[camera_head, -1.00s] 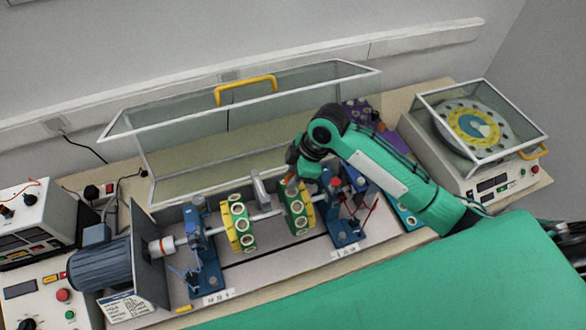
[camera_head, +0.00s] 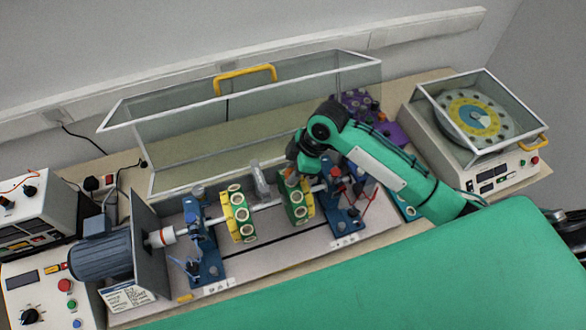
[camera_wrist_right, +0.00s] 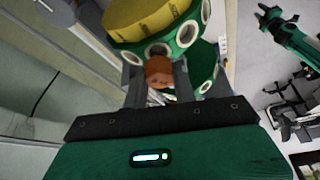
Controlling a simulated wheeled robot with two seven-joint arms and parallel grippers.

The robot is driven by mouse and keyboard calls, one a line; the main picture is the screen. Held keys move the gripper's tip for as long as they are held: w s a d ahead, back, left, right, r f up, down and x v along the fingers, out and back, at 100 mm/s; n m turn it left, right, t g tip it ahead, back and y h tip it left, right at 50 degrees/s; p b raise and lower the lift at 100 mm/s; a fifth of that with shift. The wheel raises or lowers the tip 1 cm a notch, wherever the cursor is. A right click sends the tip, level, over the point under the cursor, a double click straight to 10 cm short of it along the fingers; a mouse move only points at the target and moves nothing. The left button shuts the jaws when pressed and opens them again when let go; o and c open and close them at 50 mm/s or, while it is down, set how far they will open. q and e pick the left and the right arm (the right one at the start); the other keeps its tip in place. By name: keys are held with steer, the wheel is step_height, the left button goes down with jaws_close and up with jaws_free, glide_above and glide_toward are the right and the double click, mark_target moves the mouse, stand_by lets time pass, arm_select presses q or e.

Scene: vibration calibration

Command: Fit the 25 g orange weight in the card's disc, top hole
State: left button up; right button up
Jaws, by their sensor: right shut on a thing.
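The orange weight (camera_wrist_right: 158,70) is between the fingers of my right gripper (camera_wrist_right: 154,82) in the right wrist view, close to the green rim of a disc (camera_wrist_right: 174,42) with pale-ringed holes. In the head view my right gripper (camera_head: 296,170) is at the top of the right-hand green and yellow disc (camera_head: 298,206). Whether the weight touches or enters a hole cannot be told. The left-hand disc (camera_head: 238,216) is on the same shaft. The card (camera_head: 130,298) lies by the motor; its text is too small to read. My left gripper does not show.
A blue motor (camera_head: 100,258) is left of the shaft, with blue bearing stands (camera_head: 204,250) along it. A clear cover with a yellow handle (camera_head: 246,78) stands open behind. A purple tray (camera_head: 390,134) is behind my right arm. A covered balance (camera_head: 470,165) stands at right.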

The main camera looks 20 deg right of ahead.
steer(key=shift+f+b, duration=0.35)
steer(key=shift+f, duration=0.65)
stand_by(0.6)
steer(key=o, duration=1)
steer(key=shift+r, duration=0.1)
steer(key=shift+b+v, duration=2.25)
steer(key=shift+v, duration=4.6)
steer(key=shift+d, duration=0.1)
